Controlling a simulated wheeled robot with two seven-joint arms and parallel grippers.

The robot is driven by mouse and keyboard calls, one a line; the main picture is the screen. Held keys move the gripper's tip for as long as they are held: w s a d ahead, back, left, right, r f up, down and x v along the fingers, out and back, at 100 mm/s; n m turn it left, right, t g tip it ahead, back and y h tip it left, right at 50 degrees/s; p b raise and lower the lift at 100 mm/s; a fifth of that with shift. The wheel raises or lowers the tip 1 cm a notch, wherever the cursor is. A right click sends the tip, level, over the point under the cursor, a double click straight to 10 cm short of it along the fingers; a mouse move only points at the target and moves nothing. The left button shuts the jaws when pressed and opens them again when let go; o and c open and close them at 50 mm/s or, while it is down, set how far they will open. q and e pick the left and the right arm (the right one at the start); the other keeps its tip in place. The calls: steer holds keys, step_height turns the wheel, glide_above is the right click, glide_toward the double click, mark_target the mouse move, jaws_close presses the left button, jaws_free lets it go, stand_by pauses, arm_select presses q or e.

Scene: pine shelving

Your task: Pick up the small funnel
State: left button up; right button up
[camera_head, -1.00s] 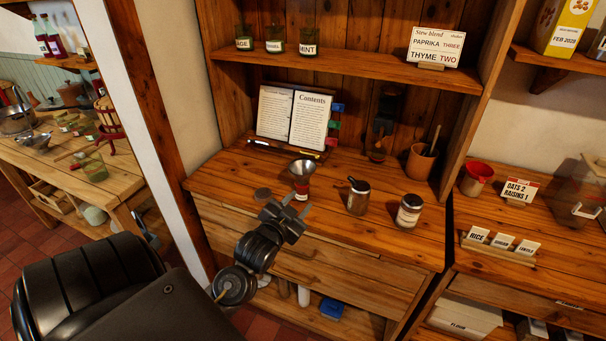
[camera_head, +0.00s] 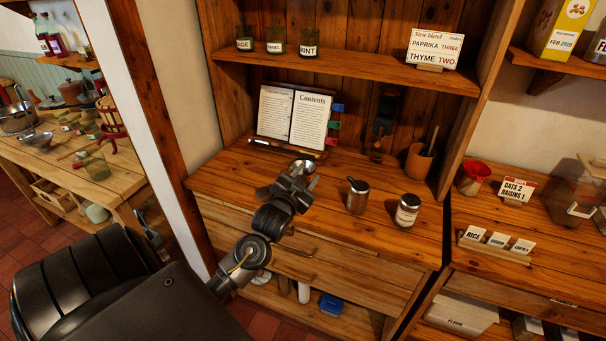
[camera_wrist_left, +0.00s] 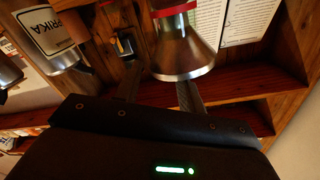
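The small funnel (camera_wrist_left: 183,52) is grey metal. In the left wrist view, which is upside down, its wide mouth faces the bottom of the picture and its narrow end meets something red (camera_wrist_left: 174,8). In the head view only a bit of its metal rim (camera_head: 304,165) shows behind my left gripper (camera_head: 296,181). In the wrist view the fingers of this gripper (camera_wrist_left: 158,88) stand apart, with the funnel close at their tips and overlapping the right-hand finger. I cannot tell whether they touch it. My right gripper is not in view.
An open book (camera_head: 295,117) leans behind. A brown pot (camera_head: 419,162) stands at the back right. A shelf (camera_head: 345,69) hangs above.

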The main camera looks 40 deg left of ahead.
mark_target(312, 168)
arm_select(q)
steer(key=x, duration=0.4)
steer(key=shift+w+p, duration=0.15)
steer(key=shift+p, duration=0.2)
jaws_close()
